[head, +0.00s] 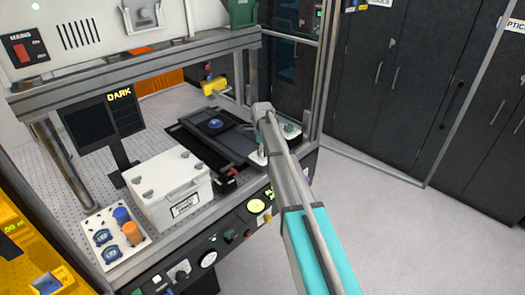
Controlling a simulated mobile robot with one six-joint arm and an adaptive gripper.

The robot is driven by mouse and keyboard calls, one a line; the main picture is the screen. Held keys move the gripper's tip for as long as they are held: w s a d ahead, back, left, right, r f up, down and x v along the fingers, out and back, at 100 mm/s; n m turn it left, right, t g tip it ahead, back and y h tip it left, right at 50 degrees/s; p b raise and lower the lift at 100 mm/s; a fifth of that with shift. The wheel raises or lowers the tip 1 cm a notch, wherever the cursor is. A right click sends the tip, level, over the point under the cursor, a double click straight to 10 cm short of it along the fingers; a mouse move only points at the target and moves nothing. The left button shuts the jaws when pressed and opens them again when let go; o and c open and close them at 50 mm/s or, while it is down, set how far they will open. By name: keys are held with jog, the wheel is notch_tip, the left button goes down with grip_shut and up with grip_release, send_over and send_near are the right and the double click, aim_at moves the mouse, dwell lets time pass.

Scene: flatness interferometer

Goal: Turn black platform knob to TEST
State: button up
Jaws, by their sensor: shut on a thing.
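The black platform (190,148) lies on the bench in the middle, with a round blue-topped piece (215,124) on it. My arm comes up from the bottom right, and my gripper (258,154) points down at a pale plate (294,139) by the platform's right end. The gripper is shut on the black platform knob there. The arm and fingers cover the knob, so its pointer and the TEST mark cannot be read. A small green-topped part (288,127) stands on the plate just right of my arm.
A white lidded box (170,188) and a control plate with blue and orange knobs (131,233) stand at the left front. A screen (107,118) reads DARK. The front panel (200,285) carries buttons and dials. A frame post (324,70) stands behind my arm. The floor at right is clear.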

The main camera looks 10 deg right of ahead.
jog(key=m, duration=0.3)
jog(key=shift+m, duration=0.4)
jog(key=m, duration=0.4)
dwell(0.3)
jog(key=o, duration=1.1)
jog(key=shift+n, duration=0.4)
